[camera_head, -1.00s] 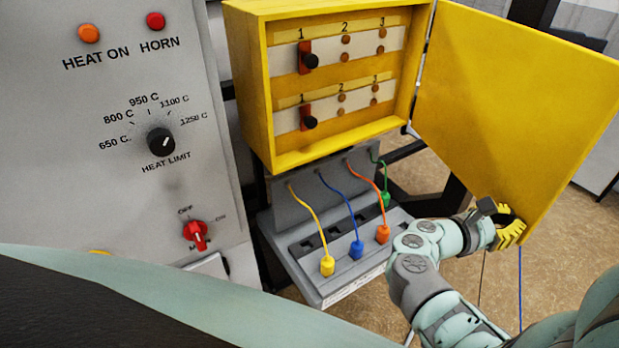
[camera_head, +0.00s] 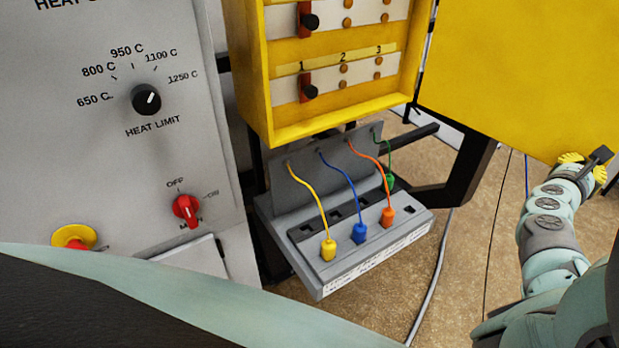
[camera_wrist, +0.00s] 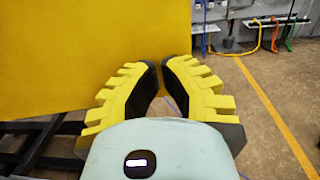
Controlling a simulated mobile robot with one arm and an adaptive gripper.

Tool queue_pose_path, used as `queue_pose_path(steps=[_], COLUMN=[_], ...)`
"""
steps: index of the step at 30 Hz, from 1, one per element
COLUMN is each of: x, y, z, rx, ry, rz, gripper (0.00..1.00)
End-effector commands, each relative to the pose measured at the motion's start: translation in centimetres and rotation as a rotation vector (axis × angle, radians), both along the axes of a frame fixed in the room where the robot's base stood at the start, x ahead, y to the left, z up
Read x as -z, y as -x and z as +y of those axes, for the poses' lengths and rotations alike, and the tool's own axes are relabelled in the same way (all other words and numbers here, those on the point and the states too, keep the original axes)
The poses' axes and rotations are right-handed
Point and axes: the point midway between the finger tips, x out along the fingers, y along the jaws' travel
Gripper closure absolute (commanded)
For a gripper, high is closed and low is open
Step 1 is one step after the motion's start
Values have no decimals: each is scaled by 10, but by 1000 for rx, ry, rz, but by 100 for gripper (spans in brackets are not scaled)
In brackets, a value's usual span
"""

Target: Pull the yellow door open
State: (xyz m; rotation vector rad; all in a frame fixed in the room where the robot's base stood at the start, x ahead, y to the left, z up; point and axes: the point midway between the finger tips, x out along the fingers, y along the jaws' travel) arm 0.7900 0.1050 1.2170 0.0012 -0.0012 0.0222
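The yellow door (camera_head: 530,75) stands swung open to the right of the yellow box (camera_head: 256,90), whose inside shows. The door also fills the upper left of the wrist view (camera_wrist: 90,50). My gripper (camera_head: 580,160) is at the door's lower edge on the far right in the head view. In the wrist view my gripper (camera_wrist: 161,72) has its two yellow ribbed fingers apart, with a gap between the tips and nothing held there. The door is just beyond the fingertips; I cannot tell whether they touch it.
A grey panel with a heat limit knob (camera_head: 146,99) and a red switch (camera_head: 186,208) stands at left. Below the box is a grey socket unit (camera_head: 300,262) with coloured plugs and cables. A dark frame (camera_head: 465,175) stands behind. Open brown floor (camera_head: 470,260) lies between it and my arm.

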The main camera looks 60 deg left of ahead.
Motion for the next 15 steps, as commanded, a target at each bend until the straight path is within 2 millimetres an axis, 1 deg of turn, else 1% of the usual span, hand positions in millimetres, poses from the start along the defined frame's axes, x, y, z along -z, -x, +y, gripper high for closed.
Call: queue_pose_path(steps=[1,6,15], x=[4,3,0], y=[-4,-16,-26], z=[3,5,7], rx=[-3,-4,-9], ry=[-2,-3,-1], rz=[0,1,0], gripper=[100,100,100])
